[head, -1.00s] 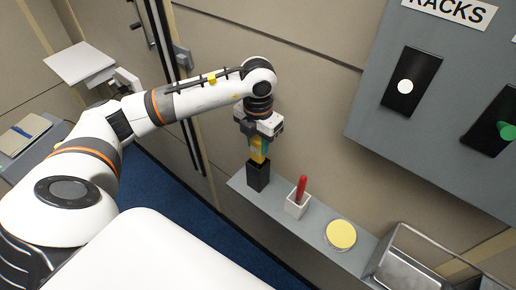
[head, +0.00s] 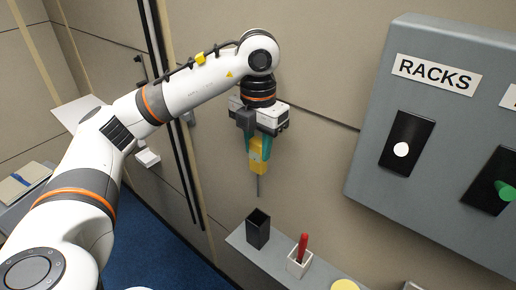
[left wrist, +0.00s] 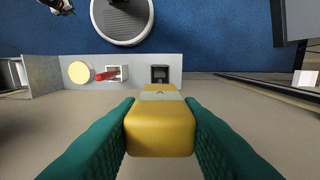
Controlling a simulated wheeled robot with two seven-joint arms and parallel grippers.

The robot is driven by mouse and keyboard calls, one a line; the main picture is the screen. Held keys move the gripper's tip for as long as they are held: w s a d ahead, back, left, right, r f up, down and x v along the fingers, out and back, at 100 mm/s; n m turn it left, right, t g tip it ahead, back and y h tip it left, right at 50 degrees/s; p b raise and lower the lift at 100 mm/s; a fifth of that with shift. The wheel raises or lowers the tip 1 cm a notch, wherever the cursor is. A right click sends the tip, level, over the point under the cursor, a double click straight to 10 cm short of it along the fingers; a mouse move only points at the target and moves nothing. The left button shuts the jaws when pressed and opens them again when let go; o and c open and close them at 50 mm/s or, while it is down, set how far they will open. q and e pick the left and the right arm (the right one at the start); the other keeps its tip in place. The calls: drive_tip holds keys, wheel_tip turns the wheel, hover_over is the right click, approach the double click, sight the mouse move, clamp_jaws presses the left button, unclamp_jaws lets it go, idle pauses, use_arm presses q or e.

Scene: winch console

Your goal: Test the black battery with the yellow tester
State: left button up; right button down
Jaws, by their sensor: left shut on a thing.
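My left gripper (head: 258,150), with green fingers, is shut on the yellow tester (head: 258,160). The tester hangs upright with a thin grey probe pointing down. In the left wrist view the yellow tester (left wrist: 160,130) sits between the green fingers (left wrist: 160,135). Below it, apart from the probe tip, an open-topped black holder (head: 258,230) stands on the grey shelf; it also shows in the left wrist view (left wrist: 160,73). I cannot make out a black battery for certain.
A grey panel (head: 365,170) labelled RACKS, with white (head: 401,149) and green (head: 504,190) knobs, juts out at right.

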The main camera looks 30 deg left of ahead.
use_arm(q)
wheel_tip(320, 180, up, 7)
drive_tip(key=p, duration=0.6)
drive_tip(key=shift+r, duration=0.2)
drive_tip(key=shift+f, duration=0.1)
